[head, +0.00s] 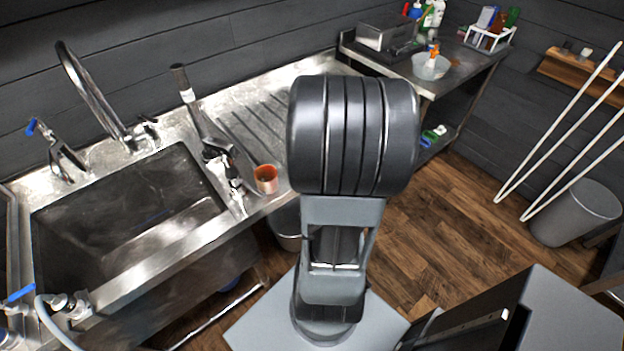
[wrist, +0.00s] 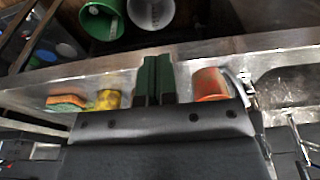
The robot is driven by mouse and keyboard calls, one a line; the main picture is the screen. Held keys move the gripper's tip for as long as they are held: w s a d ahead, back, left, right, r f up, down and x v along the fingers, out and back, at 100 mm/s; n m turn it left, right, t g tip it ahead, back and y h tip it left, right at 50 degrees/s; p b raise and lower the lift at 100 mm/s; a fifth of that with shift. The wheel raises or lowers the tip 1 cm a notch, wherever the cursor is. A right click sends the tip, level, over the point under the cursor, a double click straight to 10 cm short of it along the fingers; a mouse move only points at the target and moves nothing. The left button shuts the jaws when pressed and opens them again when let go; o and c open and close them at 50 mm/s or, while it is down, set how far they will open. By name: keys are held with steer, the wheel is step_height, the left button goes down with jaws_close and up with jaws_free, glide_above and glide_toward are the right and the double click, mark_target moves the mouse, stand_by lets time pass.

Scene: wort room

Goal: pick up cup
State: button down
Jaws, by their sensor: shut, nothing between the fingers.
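An orange-red cup (head: 266,179) stands on the steel counter between the sink and the ribbed drainboard, near the front edge. In the wrist view the cup (wrist: 210,84) is just right of my gripper (wrist: 155,79), with a small gap beside the fingers. My gripper's two green fingers are together and hold nothing. The gripper is hidden behind my arm in the head view. The gripper body covers the lower part of the cup in the wrist view.
A sink (head: 130,220) with a tall tap (head: 90,92) is left of the cup. A dark-handled metal tool (head: 200,120) lies close to it. In the wrist view, a yellow container (wrist: 108,98) and an orange-green sponge (wrist: 67,102) are left of the fingers.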

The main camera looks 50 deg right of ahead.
steer(key=shift+s, duration=0.45)
steer(key=c, duration=1.7)
jaws_free()
steer(key=shift+w+a, duration=0.1)
steer(key=o, duration=0.6)
steer(key=shift+n+t, duration=0.4)
steer(key=shift+n, duration=0.2)
steer(key=w+a+r, duration=0.1)
steer(key=a+r, duration=0.1)
steer(key=a, duration=0.1)
steer(key=w+a+r, duration=0.2)
steer(key=a, duration=0.1)
steer(key=w+a+r, duration=0.2)
steer(key=shift+w+a+r, duration=0.25)
steer(key=shift+a+r, duration=0.15)
steer(key=shift+c, duration=0.2)
steer(key=shift+o, duration=0.2)
steer(key=a+r+t, duration=0.1)
steer(key=a+r, duration=0.6)
steer(key=a, duration=0.4)
steer(key=shift+s+n, duration=0.3)
steer(key=shift+s+a+r, duration=0.15)
steer(key=shift+a+r, duration=0.2)
steer(key=shift+a, duration=0.1)
steer(key=shift+a, duration=0.15)
